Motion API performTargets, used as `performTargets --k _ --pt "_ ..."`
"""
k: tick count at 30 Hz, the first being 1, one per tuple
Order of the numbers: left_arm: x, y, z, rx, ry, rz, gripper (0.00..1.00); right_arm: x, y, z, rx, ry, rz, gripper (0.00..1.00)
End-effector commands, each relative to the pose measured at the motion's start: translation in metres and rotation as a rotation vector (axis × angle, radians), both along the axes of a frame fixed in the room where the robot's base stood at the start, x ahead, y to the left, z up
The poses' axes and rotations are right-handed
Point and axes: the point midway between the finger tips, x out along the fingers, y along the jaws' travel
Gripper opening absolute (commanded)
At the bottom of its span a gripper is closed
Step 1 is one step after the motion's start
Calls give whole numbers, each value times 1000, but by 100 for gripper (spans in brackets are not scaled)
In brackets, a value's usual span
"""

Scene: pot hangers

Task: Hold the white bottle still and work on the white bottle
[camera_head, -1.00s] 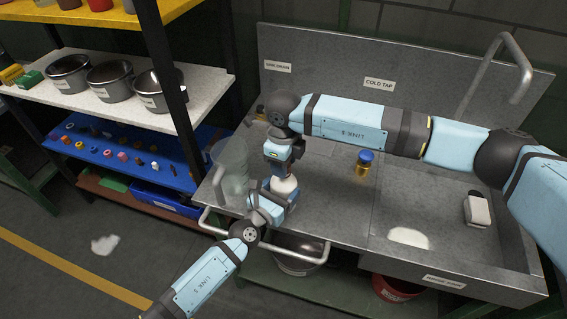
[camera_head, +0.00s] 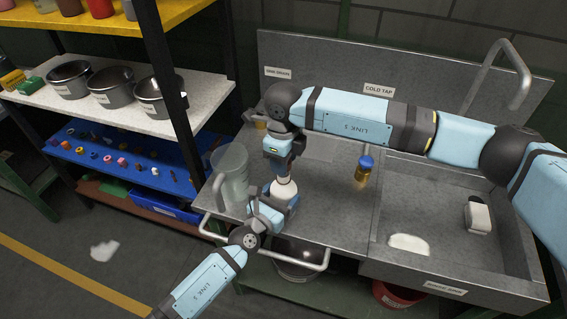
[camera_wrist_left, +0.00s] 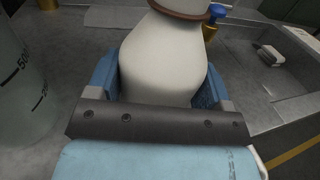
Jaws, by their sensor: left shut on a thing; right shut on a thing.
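The white bottle (camera_head: 284,190) stands upright at the left front part of the steel counter. Its pale, rounded body (camera_wrist_left: 163,60) fills the middle of the left wrist view, with a brown ring at the neck. My left gripper (camera_head: 272,206) is shut around the body, a blue finger on each side in the left wrist view (camera_wrist_left: 160,88). My right gripper (camera_head: 282,172) comes down from above and is shut at the bottle's top. What exactly it grips there is hidden by its fingers.
A clear measuring jug (camera_head: 232,180) stands close left of the bottle. A front rail (camera_head: 310,262) runs below my left gripper. Shelving (camera_head: 130,150) is at the left.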

Motion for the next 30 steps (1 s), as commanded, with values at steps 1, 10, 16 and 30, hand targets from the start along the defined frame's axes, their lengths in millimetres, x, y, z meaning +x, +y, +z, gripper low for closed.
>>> performTargets --k 1,10,16,30 --pt "0 0 -1 1 1 0 7 0 0 8 1 -3 1 12" --pt "0 0 -1 1 1 0 7 0 0 24 0 0 -1 12" --pt "0 0 -1 1 1 0 100 0 0 24 1 0 -1 12" --pt "-29 19 -2 1 3 0 100 0 0 24 1 0 0 12"
